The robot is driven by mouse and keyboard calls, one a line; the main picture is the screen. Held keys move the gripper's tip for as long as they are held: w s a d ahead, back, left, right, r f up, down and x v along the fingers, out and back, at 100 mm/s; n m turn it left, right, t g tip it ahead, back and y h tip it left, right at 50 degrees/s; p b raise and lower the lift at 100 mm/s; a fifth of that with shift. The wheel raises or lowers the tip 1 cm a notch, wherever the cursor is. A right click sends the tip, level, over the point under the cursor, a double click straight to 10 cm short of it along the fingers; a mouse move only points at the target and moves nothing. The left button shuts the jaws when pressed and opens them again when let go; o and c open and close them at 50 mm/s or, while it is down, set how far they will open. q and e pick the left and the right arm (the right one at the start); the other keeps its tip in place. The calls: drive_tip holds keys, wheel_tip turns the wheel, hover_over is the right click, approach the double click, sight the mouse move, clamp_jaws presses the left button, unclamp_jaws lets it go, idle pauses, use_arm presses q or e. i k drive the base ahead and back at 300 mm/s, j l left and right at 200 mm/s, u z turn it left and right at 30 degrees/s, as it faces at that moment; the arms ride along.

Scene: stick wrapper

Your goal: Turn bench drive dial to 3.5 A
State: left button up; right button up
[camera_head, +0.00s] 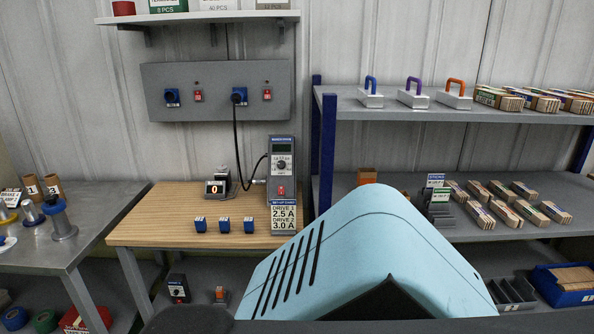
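The bench drive (282,185) is a tall grey box standing at the right end of the wooden bench top, against the wall. Its dial (281,164) is a small dark round knob on the front, with a scale around it too small to read. A small display sits above the dial and a red switch (281,190) below it. A set-up card (284,217) at its foot reads Drive 1 2.5 A and Drive 2 3.0 A. Neither of my grippers is in view.
A black cable (236,135) runs from the wall socket panel (215,88) down to the bench. A small counter (215,187) showing 0 and several blue blocks (223,225) stand on the wooden bench (150,215). Blue-posted shelving (324,150) stands close at the drive's right.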

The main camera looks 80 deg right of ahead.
sight(281, 165)
drive_tip(key=z, duration=2.5)
drive_tip(key=i+l+z, duration=0.1)
drive_tip(key=i, duration=0.4)
drive_tip(key=l, duration=0.1)
